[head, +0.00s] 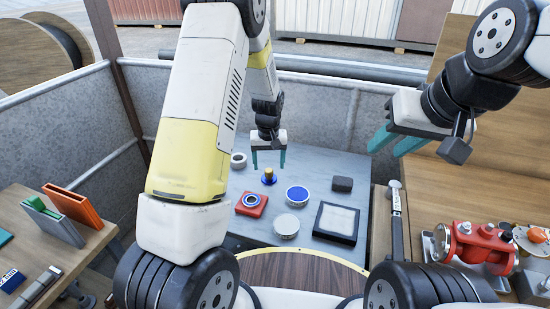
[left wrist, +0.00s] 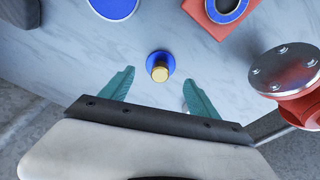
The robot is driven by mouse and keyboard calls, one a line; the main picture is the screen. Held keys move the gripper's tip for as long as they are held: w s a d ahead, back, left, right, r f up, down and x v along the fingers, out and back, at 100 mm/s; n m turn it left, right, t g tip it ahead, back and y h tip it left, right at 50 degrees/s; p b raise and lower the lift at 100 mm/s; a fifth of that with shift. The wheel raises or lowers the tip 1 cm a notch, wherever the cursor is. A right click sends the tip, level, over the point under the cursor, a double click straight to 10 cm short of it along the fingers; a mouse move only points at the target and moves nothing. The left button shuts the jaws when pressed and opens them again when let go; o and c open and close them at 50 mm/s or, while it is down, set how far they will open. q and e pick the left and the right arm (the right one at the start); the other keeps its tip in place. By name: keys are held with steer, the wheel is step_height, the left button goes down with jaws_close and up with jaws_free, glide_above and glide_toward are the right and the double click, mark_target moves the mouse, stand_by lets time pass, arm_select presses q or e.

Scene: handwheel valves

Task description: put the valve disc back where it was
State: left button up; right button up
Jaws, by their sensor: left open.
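A small blue disc with a brass stem (head: 269,176) stands upright on the grey table; I take it to be the valve disc. It also shows in the left wrist view (left wrist: 160,66), apart from the fingers. My left gripper (head: 269,161) is open and empty, its teal fingers pointing down just behind and above the disc. In the left wrist view the gripper (left wrist: 158,92) has its fingers spread to either side below the disc. My right gripper (head: 396,143) is raised at the right, its fingers apart and empty. A red body with a bolted silver flange (left wrist: 285,72) is partly in the left wrist view.
Near the disc are a red block with a blue ring (head: 251,205), a blue-topped round piece (head: 297,195), a grey round piece (head: 286,225), a dark block (head: 342,184) and a black-rimmed tray (head: 317,230). A red valve assembly (head: 470,242) stands at the right.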

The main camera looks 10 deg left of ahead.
mark_target(269, 182)
arm_select(q)
steer(key=s+r+t+h, duration=0.1)
steer(key=s+r, duration=0.3)
steer(key=r, duration=0.3)
steer(key=s+a+r, duration=0.1)
steer(key=s+r, duration=0.2)
steer(key=r, duration=0.4)
steer(key=s+r+t+h, duration=0.1)
steer(key=s+r, duration=0.3)
steer(key=r, duration=0.3)
steer(key=s+r+m+t, duration=0.1)
steer(key=s+r, duration=0.2)
steer(key=s, duration=0.5)
steer(key=s+r+m+t, duration=0.1)
steer(key=s+r, duration=0.3)
steer(key=s, duration=0.5)
steer(key=shift+a+r+m+h, duration=0.3)
steer(key=shift+a+m, duration=0.1)
steer(key=shift+a, duration=0.05)
steer(key=shift+s, duration=0.15)
